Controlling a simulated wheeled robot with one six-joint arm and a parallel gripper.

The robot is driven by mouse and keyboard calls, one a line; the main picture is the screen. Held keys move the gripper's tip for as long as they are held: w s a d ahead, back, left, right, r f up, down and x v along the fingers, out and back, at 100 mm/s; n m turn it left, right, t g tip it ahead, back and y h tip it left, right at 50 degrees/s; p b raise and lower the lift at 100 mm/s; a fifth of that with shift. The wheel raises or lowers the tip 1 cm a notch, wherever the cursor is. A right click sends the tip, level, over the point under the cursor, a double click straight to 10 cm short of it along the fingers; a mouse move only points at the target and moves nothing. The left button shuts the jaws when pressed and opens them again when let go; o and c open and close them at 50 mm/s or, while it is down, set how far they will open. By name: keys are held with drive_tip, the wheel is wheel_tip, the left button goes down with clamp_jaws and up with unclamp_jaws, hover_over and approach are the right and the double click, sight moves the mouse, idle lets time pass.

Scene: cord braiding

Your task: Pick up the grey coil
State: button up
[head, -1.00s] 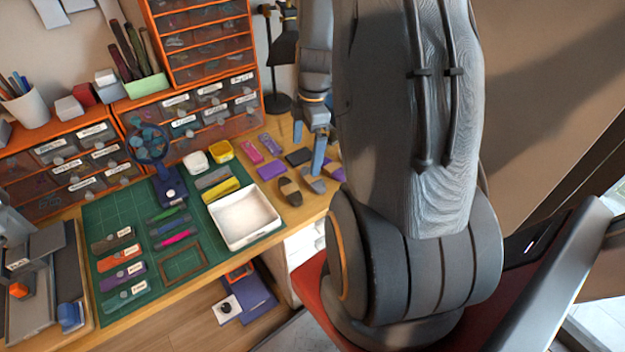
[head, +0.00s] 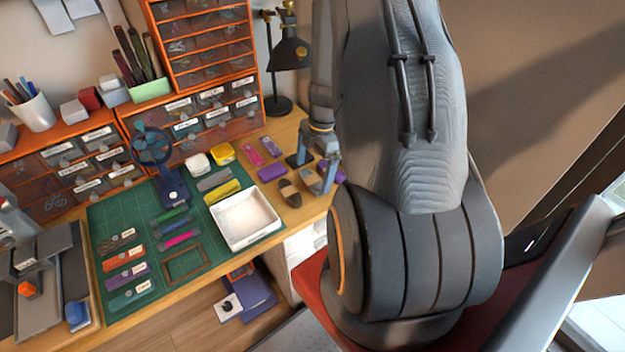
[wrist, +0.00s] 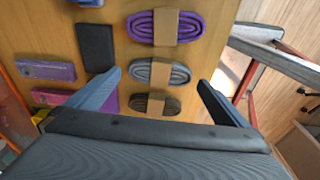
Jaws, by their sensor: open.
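The grey coil (wrist: 172,73), an oval bundle with a tan paper band, lies on the wooden table between a purple coil and a dark brown coil. In the head view the grey coil (head: 311,183) is partly covered by my gripper. My gripper (wrist: 160,79) is open and empty, one finger to the left of the grey coil and one to the right. It appears above the coil; its exact height is unclear. In the head view my gripper (head: 314,174) is near the table's right end.
The purple coil (wrist: 191,25) and the dark brown coil (wrist: 172,105) lie close on either side. A black block (wrist: 96,47) and purple packets (wrist: 45,70) lie to the left. A white tray (head: 247,243) stands on the green mat. The table edge is close by.

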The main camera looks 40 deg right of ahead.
drive_tip(key=shift+a+f, duration=0.15)
drive_tip(key=shift+f, duration=0.95)
drive_tip(key=c, duration=0.9)
drive_tip(key=shift+r, duration=0.2)
